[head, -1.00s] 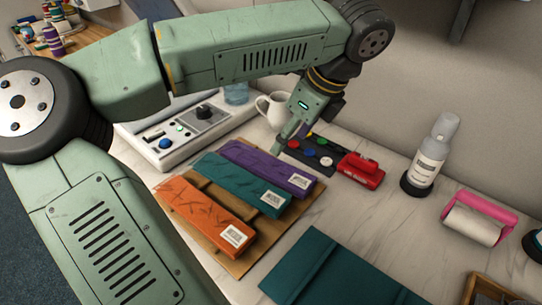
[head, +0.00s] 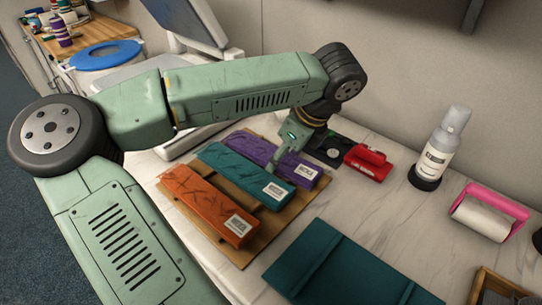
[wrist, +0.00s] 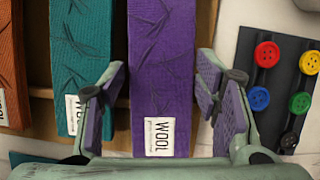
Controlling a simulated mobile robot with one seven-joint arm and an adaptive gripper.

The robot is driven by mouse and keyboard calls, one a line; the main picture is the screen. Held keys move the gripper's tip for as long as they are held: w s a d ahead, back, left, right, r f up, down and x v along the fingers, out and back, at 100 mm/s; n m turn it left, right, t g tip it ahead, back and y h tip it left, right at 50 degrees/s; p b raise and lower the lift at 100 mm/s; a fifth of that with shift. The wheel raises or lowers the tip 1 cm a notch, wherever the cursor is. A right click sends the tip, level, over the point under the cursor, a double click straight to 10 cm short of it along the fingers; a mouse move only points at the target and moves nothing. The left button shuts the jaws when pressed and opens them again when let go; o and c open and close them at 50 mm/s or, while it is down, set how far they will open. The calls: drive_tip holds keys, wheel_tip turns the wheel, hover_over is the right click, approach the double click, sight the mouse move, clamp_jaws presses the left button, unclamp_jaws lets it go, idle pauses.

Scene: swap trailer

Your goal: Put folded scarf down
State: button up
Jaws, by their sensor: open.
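Three folded scarves lie side by side on a wooden slatted board (head: 243,257): an orange one (head: 203,200), a teal one (head: 236,172) and a purple one (head: 262,152). Each has a white label at its near end; the purple one's reads WOOL. My gripper (wrist: 158,78) is open and empty, with one finger on each side of the purple scarf (wrist: 162,62) near its label in the wrist view. The left finger is over the gap beside the teal scarf (wrist: 84,55). I cannot tell how high the fingertips are. In the head view, my arm hides part of the purple scarf.
A black tray of coloured buttons (wrist: 272,85) lies close right of my gripper. Beyond are a red holder (head: 368,162), a spray bottle (head: 435,150) and a pink-handled roller (head: 482,217). A dark teal flat piece (head: 345,270) lies in front. Some bare counter shows between them.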

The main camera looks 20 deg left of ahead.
drive_tip(key=shift+c, duration=0.6)
drive_tip(key=c, duration=0.8)
drive_tip(key=shift+r, duration=0.1)
